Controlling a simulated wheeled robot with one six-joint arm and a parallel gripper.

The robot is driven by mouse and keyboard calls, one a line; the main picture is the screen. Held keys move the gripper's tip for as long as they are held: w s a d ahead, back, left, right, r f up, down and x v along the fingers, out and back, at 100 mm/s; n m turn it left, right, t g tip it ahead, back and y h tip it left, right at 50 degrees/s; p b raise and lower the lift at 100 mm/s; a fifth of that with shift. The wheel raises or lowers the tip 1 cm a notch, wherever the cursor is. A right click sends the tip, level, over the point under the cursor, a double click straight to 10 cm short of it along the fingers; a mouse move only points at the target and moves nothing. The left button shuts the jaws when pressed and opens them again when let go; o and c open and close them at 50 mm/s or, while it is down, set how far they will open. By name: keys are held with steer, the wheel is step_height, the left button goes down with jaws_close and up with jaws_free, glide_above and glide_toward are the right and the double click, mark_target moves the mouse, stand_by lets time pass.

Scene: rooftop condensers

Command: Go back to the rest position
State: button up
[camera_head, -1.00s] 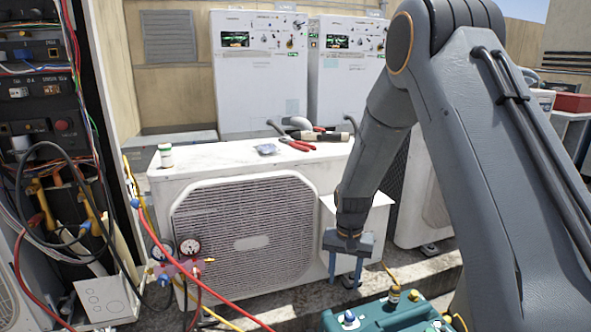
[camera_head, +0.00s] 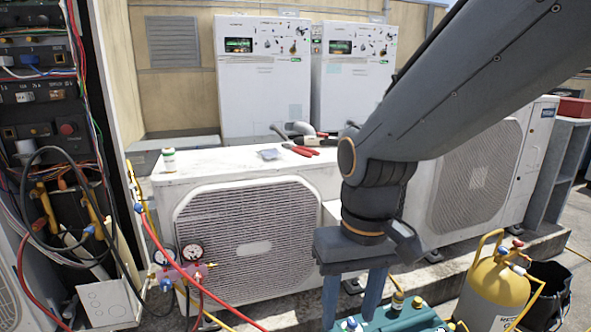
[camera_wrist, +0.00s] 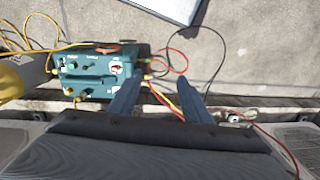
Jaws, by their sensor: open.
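My gripper (camera_head: 350,300) hangs pointing down in front of the condenser units, in the head view. Its two blue fingers are apart with nothing between them. In the wrist view my gripper (camera_wrist: 160,98) also shows open and empty, above the ground. A teal machine (camera_head: 405,320) with fittings on top stands below and to the right of the fingers; it also shows in the wrist view (camera_wrist: 85,75), left of the fingers. My arm hides part of the white condensers behind it.
A white condenser (camera_head: 185,185) carries a small white bottle (camera_head: 169,160) and red-handled pliers (camera_head: 300,150). A yellow cylinder (camera_head: 492,290) stands at right beside a black bucket (camera_head: 550,290). A gauge manifold (camera_head: 185,270) with hoses hangs at left. An open electrical cabinet (camera_head: 45,130) is far left.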

steer(key=s+d+r+m+p, duration=0.2)
steer(key=d+r+p, duration=0.8)
steer(key=p, duration=1.1)
step_height(320, 180, up, 3)
steer(key=shift+s+d+r+m+h, duration=0.1)
steer(key=shift+s+d+m+h, duration=0.25)
steer(key=shift+s, duration=0.85)
